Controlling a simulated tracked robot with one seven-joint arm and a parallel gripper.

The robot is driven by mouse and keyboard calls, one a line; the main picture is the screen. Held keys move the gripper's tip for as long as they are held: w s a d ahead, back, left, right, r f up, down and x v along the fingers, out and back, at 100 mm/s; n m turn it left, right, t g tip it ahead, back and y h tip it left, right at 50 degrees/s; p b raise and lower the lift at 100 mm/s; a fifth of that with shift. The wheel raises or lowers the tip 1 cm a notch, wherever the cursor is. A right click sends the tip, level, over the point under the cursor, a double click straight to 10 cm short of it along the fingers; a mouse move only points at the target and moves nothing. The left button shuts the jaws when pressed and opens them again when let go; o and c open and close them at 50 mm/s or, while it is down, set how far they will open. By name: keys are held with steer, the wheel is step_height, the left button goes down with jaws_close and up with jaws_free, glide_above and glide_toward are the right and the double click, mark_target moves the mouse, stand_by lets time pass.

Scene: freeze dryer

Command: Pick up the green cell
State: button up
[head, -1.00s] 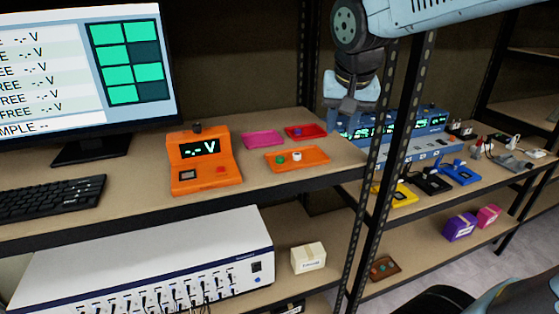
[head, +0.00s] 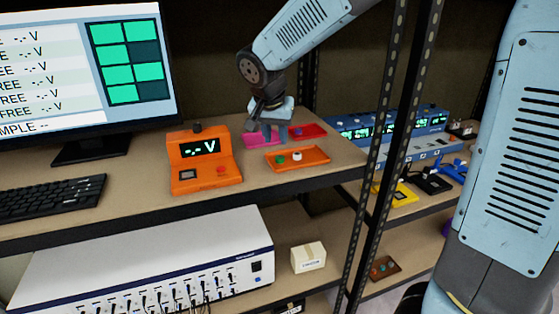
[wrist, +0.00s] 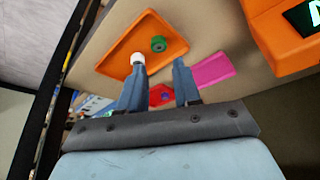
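The green cell (head: 280,159) lies in the orange tray (head: 314,162) on the shelf, beside a white cell (head: 297,156). In the wrist view the green cell (wrist: 159,44) sits inside the orange tray (wrist: 112,65), with the white cell (wrist: 138,58) nearer the left finger. My gripper (head: 276,142) is above the shelf, at the back left of the orange tray. In the wrist view my gripper (wrist: 157,78) has its two fingers apart with nothing between them. The green cell lies beyond the fingertips, not touched.
A pink tray (head: 258,139) and a red tray (head: 306,131) lie behind the orange tray. An orange voltage meter (head: 204,163) stands to the left. A metal shelf upright (head: 385,147) rises to the right, and a monitor (head: 75,70) stands at far left.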

mark_target(280, 157)
steer(key=shift+x, duration=4)
steer(key=shift+d, duration=0.1)
steer(key=shift+c, duration=0.4)
jaws_close()
